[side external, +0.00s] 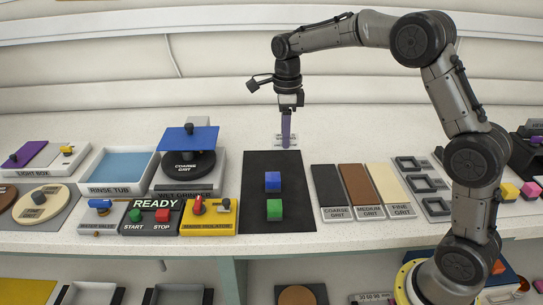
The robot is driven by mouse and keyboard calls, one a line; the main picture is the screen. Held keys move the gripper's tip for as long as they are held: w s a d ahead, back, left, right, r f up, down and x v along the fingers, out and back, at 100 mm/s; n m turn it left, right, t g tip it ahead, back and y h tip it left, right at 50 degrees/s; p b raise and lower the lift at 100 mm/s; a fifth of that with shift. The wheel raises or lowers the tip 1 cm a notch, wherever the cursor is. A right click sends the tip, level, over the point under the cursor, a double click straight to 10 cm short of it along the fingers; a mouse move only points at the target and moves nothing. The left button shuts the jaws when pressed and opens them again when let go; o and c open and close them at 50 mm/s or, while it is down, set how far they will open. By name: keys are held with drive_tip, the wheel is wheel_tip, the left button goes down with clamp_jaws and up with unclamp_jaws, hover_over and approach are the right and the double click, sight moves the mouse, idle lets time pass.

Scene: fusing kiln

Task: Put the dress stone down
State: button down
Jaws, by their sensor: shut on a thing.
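My gripper (289,107) points down over the back of the counter and is shut on an upright purple bar, which I take to be the dress stone (286,128). The bar's lower end is close to a small white label plate (291,142) just behind the black mat (300,218). I cannot tell whether the bar touches the counter. The label's text is partly hidden by the bar and too small to read.
To the left are a machine with a coarse grit disc (190,168) and a rinse tub (122,170). Grit strips (362,190) lie right. The counter behind the mat is mostly clear.

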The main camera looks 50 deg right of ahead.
drive_tip(key=w+f, duration=0.3)
drive_tip(key=f, duration=0.1)
drive_tip(key=w+f, duration=0.2)
drive_tip(key=shift+w+d+f, duration=0.1)
drive_tip(key=shift+w+d, duration=0.2)
drive_tip(key=shift+d, duration=0.05)
drive_tip(key=shift+f, duration=1.55)
drive_tip(key=shift+f, duration=0.1)
drive_tip(key=shift+c, duration=2.2)
unclamp_jaws()
drive_tip(key=shift+f, duration=0.1)
